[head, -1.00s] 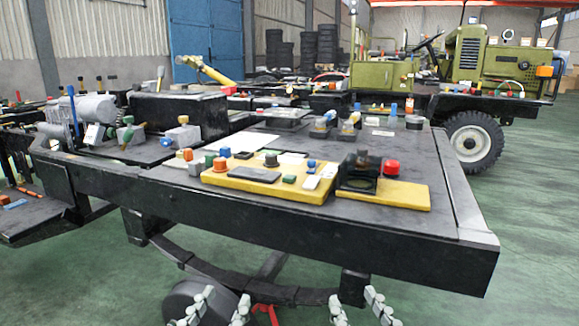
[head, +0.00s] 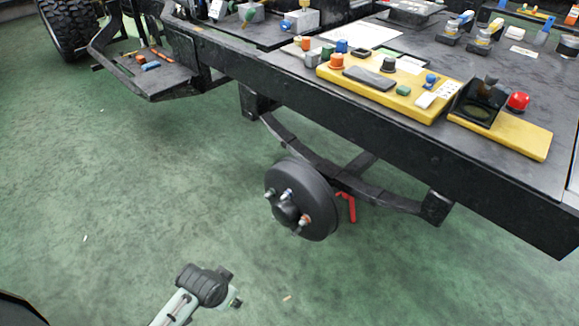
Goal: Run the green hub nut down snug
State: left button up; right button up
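The dark round wheel hub (head: 318,205) hangs under the black chassis frame at mid-picture, its face turned to the lower left. Several studs stick out of the face. One carries a blue-tinted piece (head: 287,195), one an orange-red piece (head: 305,220), and a greyish one (head: 270,192) is at the left edge. They are small, and I cannot make out a green nut for certain. A light grey link with a dark joint (head: 205,285), apparently part of my arm, enters at the bottom, apart from the hub. No gripper fingers show.
A red piece (head: 348,207) stands right behind the hub. The leaf spring (head: 385,198) curves beside it. Above is the frame's deck edge (head: 400,145) with a yellow panel (head: 370,90). A low side step (head: 150,75) is at upper left. The green floor around the hub is clear.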

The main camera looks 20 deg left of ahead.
aim_at(270, 191)
jog(key=u, duration=0.8)
jog(key=k+j, duration=0.1)
jog(key=j+z, duration=0.05)
